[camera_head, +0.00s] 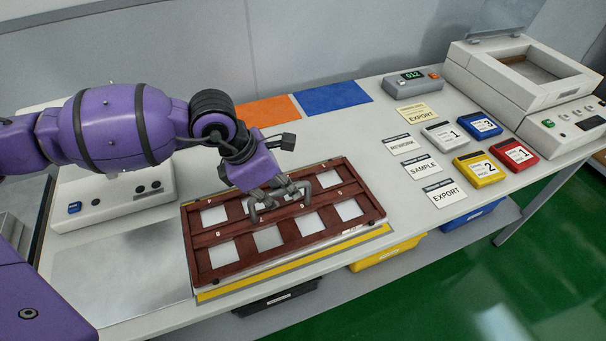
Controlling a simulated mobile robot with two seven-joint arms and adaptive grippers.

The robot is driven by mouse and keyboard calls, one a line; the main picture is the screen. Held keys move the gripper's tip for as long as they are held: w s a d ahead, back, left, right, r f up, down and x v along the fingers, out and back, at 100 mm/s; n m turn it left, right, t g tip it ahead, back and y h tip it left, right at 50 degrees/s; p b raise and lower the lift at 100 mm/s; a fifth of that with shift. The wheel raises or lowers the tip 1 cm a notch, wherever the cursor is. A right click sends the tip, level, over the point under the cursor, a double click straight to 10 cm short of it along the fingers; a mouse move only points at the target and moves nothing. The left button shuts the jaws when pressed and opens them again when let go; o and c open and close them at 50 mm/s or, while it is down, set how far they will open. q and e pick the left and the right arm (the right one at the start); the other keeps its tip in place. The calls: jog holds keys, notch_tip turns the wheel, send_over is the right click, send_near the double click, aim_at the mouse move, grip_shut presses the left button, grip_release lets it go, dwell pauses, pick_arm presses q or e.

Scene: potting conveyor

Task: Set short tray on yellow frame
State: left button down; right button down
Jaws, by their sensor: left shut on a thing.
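The short tray (291,248) is a dark red-brown lattice with several square openings, in the middle of the head view. It lies over the yellow frame (294,264), whose yellow strip shows along the tray's front edge. Whether the tray rests fully on the frame or hangs slightly above it, I cannot tell. My left gripper (281,198) points down at the tray's middle bars and is shut on the tray. Its fingers hide part of the bars. My right gripper is not in view.
Orange (268,111) and blue (333,97) mats lie behind the tray. Label cards such as SAMPLE (424,167) and coloured numbered blocks (479,169) lie to the right. A large white machine (520,83) stands far right. A bare metal plate (120,277) lies left of the tray.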

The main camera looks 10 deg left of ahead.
pick_arm(q)
jog(key=c, duration=1.8)
grip_release()
jog(key=shift+o, duration=0.2)
jog(key=shift+s, duration=0.1)
jog(key=shift+a+r, duration=0.1)
jog(key=shift+r, duration=0.15)
jog(key=v, duration=1.1)
jog(key=shift+r, duration=0.25)
